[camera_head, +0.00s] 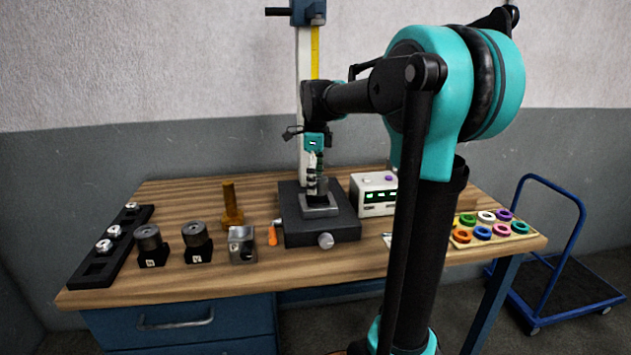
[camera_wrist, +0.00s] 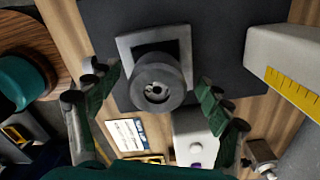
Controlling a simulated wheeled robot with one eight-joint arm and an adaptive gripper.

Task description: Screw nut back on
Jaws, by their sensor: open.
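My gripper (camera_head: 316,178) points down over a dark measuring stand (camera_head: 300,236) in the head view, and its fingers hide what is between them. In the wrist view my gripper (camera_wrist: 158,82) is open, with one green finger on each side of a round grey part (camera_wrist: 158,72). That part has a hole in its end and stands over a square light plate (camera_wrist: 125,48). There are visible gaps between it and both fingers. I cannot tell whether it is the nut. Several small silver pieces, possibly nuts (camera_head: 104,245), sit on a black rack (camera_head: 97,268) at the left.
A brass bolt-shaped piece (camera_head: 231,206), two black-based cylinders (camera_head: 197,240), a metal block (camera_head: 242,246) and an orange-handled tool (camera_head: 272,234) stand left of the stand. A white display box (camera_head: 373,196) is close on its right. Coloured rings lie on a tray (camera_head: 462,240) farther right.

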